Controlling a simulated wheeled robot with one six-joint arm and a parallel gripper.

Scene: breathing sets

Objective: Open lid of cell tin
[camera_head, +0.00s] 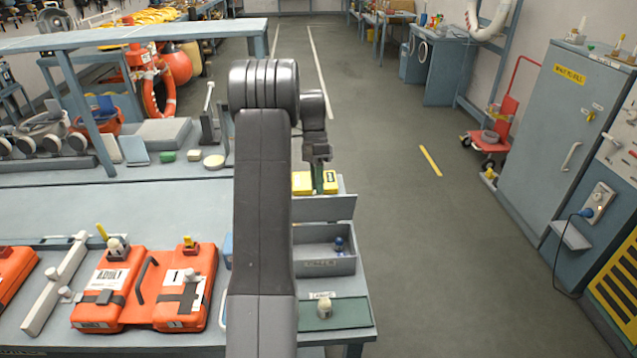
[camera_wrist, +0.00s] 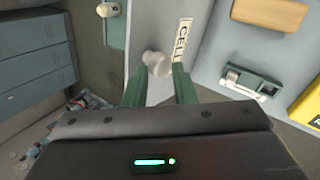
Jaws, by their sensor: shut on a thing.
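The cell tin (camera_head: 312,267) is a grey box on the right part of the bench. Its lid (camera_head: 325,208) stands raised at the far edge, and the inside is in view with a small dark blue item (camera_head: 339,244) in it. In the wrist view the lid (camera_wrist: 166,34) shows a CELL label (camera_wrist: 183,38) and a pale knob (camera_wrist: 156,62). My gripper (camera_head: 318,183) is beyond the raised lid. Its green fingers (camera_wrist: 159,80) are shut on the knob, one on each side. The knob is hidden behind the lid in the head view.
A green tin (camera_head: 345,312) with a pale knob is closed in front of the cell tin. Yellow boxes (camera_head: 302,183) lie just beyond the lid. Orange vests (camera_head: 150,290) lie to the left. Open floor (camera_head: 420,260) is on the right.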

